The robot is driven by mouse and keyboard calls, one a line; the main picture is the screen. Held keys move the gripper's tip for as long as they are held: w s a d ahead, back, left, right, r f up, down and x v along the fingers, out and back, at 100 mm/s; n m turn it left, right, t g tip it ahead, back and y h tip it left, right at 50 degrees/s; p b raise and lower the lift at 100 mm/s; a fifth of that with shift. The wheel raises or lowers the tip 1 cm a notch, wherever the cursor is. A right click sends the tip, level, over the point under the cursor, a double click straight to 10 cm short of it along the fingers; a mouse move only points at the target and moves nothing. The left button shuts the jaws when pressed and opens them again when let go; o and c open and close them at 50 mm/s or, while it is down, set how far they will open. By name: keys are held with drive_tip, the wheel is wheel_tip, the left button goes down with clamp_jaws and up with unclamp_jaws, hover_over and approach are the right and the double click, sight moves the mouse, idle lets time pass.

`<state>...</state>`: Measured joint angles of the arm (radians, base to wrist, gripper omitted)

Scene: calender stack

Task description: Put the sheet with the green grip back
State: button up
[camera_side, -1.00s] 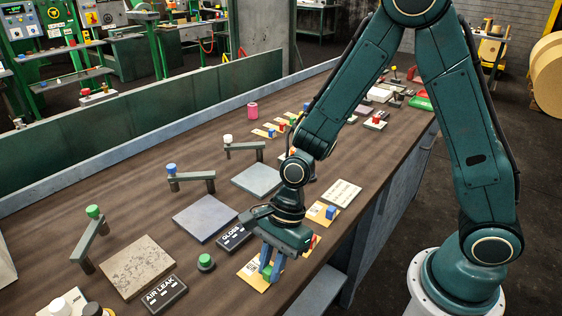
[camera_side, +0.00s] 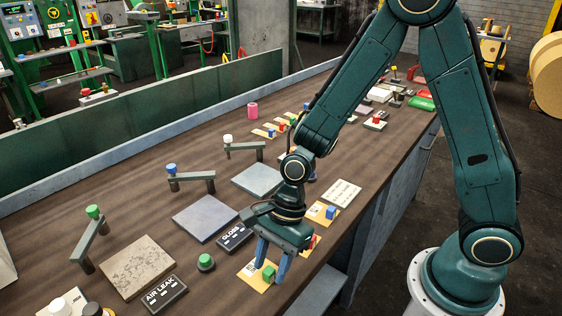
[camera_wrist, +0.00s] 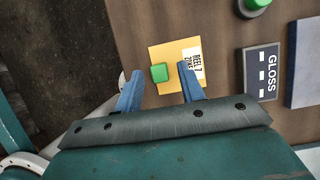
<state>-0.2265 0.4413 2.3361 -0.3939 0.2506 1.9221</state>
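The sheet with the green grip is a small yellow card (camera_side: 249,280) lying flat on the bench near its front edge. Its green block grip (camera_side: 269,272) stands on it. In the wrist view the card (camera_wrist: 170,51) has a white label, and the green grip (camera_wrist: 159,73) shows between my fingertips. My gripper (camera_side: 272,268) is open, its blue fingers apart on either side of the green grip and pointing down. The open fingers also show in the wrist view (camera_wrist: 160,80); nothing is held between them.
A GLOSS plate (camera_side: 234,237), a green knob (camera_side: 205,262) and an AIR LEAK plate (camera_side: 164,294) lie left of the card. A card with a blue grip (camera_side: 331,212) is just right of my gripper. Square slabs (camera_side: 204,217) and lever posts (camera_side: 191,177) stand farther back.

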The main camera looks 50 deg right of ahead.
drive_tip(key=v, duration=1.1)
drive_tip(key=shift+r, duration=0.25)
drive_tip(key=shift+d, duration=0.15)
drive_tip(key=s+d+r+n+t+h, duration=0.4)
drive_tip(key=s+d+r+n, duration=0.8)
drive_tip(key=n, duration=0.6)
drive_tip(key=shift+s+d+t, duration=0.35)
drive_tip(key=shift+s+t, duration=0.1)
drive_tip(key=shift+t, duration=0.35)
